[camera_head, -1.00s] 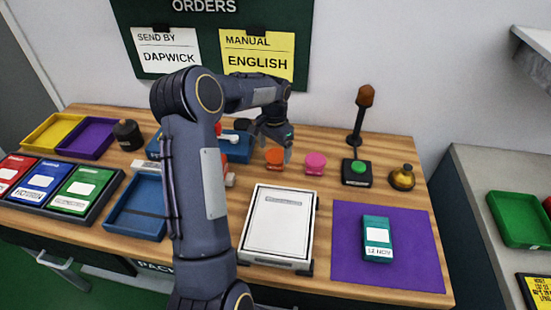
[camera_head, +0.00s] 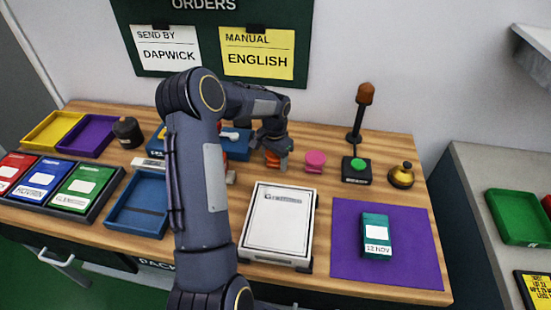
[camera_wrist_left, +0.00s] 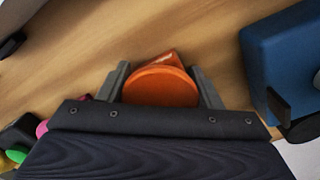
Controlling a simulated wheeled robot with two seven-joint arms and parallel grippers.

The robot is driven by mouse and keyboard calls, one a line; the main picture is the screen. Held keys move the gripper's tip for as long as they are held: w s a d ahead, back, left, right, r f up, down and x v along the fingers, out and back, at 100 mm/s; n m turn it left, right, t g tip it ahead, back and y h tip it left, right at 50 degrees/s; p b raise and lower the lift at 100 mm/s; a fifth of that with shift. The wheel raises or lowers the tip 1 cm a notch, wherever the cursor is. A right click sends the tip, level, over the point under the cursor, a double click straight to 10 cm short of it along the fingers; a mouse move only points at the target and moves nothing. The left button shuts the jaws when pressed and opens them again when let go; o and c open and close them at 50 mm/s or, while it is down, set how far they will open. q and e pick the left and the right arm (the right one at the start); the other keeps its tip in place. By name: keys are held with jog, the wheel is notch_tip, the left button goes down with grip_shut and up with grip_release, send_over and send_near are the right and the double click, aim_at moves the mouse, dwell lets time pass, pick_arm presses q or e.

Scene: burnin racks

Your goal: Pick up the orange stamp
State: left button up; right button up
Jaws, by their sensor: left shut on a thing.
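The orange stamp (camera_head: 272,160) is near the back middle of the wooden table, partly hidden by my left gripper (camera_head: 277,155). In the left wrist view the stamp's round orange top (camera_wrist_left: 160,86) sits between the two grey fingers of my left gripper (camera_wrist_left: 162,88), with a corner of its orange base showing behind. The fingers are closed on the stamp from both sides. I cannot tell whether the stamp touches the table. My right gripper is not in view.
A pink stamp (camera_head: 315,161) stands just to the right. Beyond it are a black box with a green button (camera_head: 357,171) and a brass bell (camera_head: 402,176). A white-topped pad (camera_head: 279,222) lies in front.

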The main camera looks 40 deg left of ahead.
pick_arm(q)
jog(key=shift+r, duration=0.1)
jog(key=shift+r, duration=0.45)
notch_tip(320, 180, up, 2)
jog(key=shift+d+r+b, duration=0.1)
jog(key=shift+r+b, duration=0.15)
jog(key=shift+b, duration=0.15)
jog(key=s+d+r+b, duration=0.2)
jog(key=s+d+r, duration=0.4)
jog(key=d+r, duration=0.3)
jog(key=shift+s+d+r, duration=0.25)
jog(key=shift+s+d, duration=0.05)
jog(key=shift+d, duration=1.3)
